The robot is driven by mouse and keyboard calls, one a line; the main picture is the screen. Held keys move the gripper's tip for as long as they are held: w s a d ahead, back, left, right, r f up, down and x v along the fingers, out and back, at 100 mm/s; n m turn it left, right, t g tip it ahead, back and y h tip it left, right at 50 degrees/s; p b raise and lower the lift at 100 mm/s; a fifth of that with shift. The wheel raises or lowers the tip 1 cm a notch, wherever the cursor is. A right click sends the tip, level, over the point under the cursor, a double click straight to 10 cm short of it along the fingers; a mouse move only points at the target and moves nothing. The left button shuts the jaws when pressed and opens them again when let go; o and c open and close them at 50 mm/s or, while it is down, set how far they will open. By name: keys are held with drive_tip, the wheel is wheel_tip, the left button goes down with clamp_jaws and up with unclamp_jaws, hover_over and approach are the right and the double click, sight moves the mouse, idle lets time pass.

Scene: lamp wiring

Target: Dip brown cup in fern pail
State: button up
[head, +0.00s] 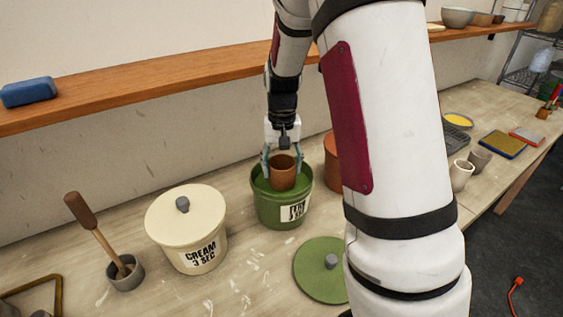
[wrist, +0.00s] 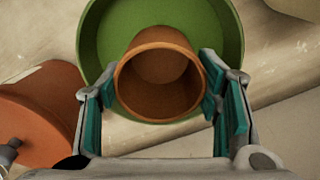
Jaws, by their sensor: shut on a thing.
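The brown cup (head: 282,174) is held upright in my gripper (head: 281,166), over the mouth of the green fern pail (head: 268,211). My gripper is shut on the cup, with one finger on each side. In the wrist view the cup (wrist: 160,100) shows its open, empty-looking inside, with the green pail (wrist: 95,40) around and beneath it. The cup's lower part is at or inside the pail's rim; I cannot tell whether it touches the glaze. The pail's green lid (head: 318,268) lies on the table in front of it, to the right.
A lidded cream pail (head: 190,240) stands to the left, beside a small grey pot (head: 126,274) holding a wooden-handled tool. A terracotta pail (head: 331,158) stands close on the right, partly behind my arm. A wooden shelf (head: 150,88) runs along the wall behind.

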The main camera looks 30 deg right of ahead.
drive_tip(key=shift+f+b, duration=0.75)
drive_tip(key=shift+f, duration=1.55)
drive_tip(key=shift+r, duration=0.15)
idle(1.8)
drive_tip(key=shift+r+p, duration=1.15)
drive_tip(key=shift+r, duration=1.45)
drive_tip(key=shift+r, duration=0.1)
drive_tip(key=shift+r+p, duration=0.8)
drive_tip(key=shift+r, duration=1.6)
